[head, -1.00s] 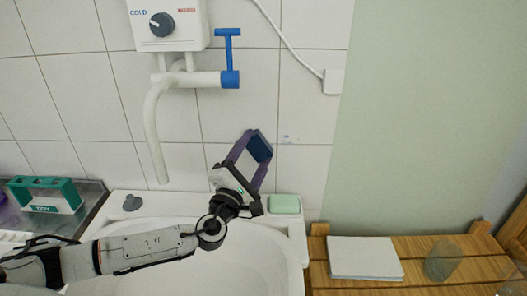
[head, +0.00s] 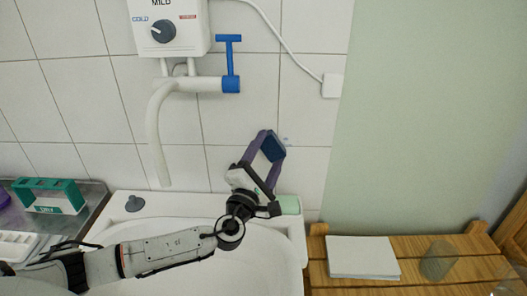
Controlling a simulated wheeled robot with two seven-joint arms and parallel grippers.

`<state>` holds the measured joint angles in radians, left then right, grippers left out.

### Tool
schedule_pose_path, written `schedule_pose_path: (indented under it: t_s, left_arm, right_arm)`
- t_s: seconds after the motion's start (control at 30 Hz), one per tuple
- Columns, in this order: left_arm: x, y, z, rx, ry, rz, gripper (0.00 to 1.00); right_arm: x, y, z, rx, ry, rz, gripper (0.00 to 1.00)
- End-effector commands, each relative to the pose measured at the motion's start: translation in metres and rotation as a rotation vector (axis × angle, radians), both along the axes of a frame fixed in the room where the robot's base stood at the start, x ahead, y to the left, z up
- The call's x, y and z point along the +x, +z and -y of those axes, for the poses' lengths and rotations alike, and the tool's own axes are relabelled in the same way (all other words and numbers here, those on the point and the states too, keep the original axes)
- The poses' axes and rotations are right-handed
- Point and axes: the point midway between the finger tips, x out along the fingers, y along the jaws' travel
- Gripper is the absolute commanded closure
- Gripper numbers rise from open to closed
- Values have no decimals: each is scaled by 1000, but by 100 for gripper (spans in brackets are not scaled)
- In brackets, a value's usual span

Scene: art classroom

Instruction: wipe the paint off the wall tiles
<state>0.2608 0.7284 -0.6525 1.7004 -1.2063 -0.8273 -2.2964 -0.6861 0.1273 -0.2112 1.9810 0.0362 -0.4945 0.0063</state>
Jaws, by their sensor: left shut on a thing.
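My left gripper (head: 269,150) is shut on a dark blue sponge (head: 274,147) and holds it at the white wall tiles (head: 241,120) above the sink. I cannot tell whether the sponge presses on the tile. A faint bluish paint mark (head: 286,140) shows just beside the sponge's upper right edge; the sponge may hide part of it. My right gripper is not in view.
A white sink (head: 262,262) lies below, with a pale green soap bar (head: 290,205) on its rim, partly behind my gripper. A white spout (head: 153,130) with a blue lever (head: 231,65) hangs to the left. A wooden bench (head: 415,284) with paper (head: 362,257) stands right.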

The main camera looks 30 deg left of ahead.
Motion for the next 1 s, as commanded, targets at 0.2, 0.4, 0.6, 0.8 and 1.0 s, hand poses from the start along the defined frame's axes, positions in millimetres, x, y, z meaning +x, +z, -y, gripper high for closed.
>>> schedule_pose_path:
  t_s: [0.2, 0.4, 0.6, 0.8, 1.0]
  left_arm:
    - [10, 2, 17, -3, -1, 3, 59]
    - [16, 1, 28, -1, 0, 0, 59]
    - [20, 1, 34, -3, -1, 2, 59]
    - [31, 1, 48, -2, 1, 2, 59]
    - [37, 1, 57, 0, 0, 1, 59]
  right_arm:
    - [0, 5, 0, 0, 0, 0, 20]
    - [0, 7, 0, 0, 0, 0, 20]
    - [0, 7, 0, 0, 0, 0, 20]
    - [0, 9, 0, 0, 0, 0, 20]
    - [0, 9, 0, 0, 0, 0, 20]
